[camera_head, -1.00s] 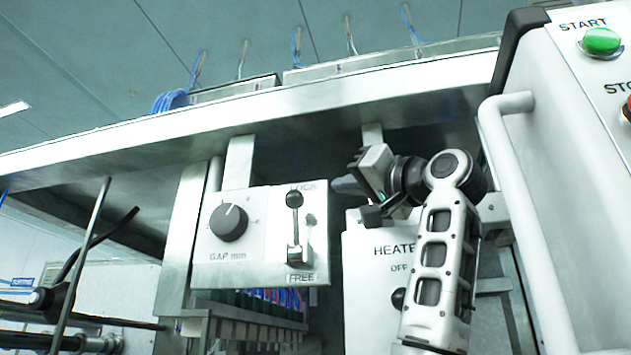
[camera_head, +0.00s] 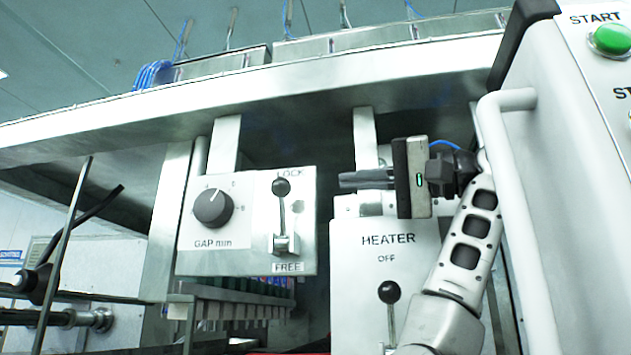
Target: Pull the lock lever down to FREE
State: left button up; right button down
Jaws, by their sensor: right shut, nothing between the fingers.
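The lock lever (camera_head: 282,208) is a black ball on a thin metal stem, on the right half of a grey panel (camera_head: 247,258). It points up toward the LOCK mark (camera_head: 291,174). The FREE label (camera_head: 287,267) is below its pivot. My right gripper (camera_head: 342,180) is shut and empty. Its fingers point left toward the lever at about knob height, in front of or above the HEATER box, with a visible gap to the lever. My left gripper is not in view.
A black GAP mm knob (camera_head: 213,208) sits left of the lever on the same panel. The HEATER box (camera_head: 385,260) with a black-knobbed lever (camera_head: 389,292) is right of it. A pale bar handle (camera_head: 520,200) and a box with a green START button (camera_head: 612,39) stand far right.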

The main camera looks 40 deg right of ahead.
aim_at(299, 183)
jog(key=p+x, duration=0.2)
jog(key=x, duration=0.6)
jog(key=shift+w+a, duration=0.15)
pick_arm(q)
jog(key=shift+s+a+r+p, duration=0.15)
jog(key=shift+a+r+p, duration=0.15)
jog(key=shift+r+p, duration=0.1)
pick_arm(e)
jog(key=shift+w+a, duration=0.35)
jog(key=shift+w, duration=0.3)
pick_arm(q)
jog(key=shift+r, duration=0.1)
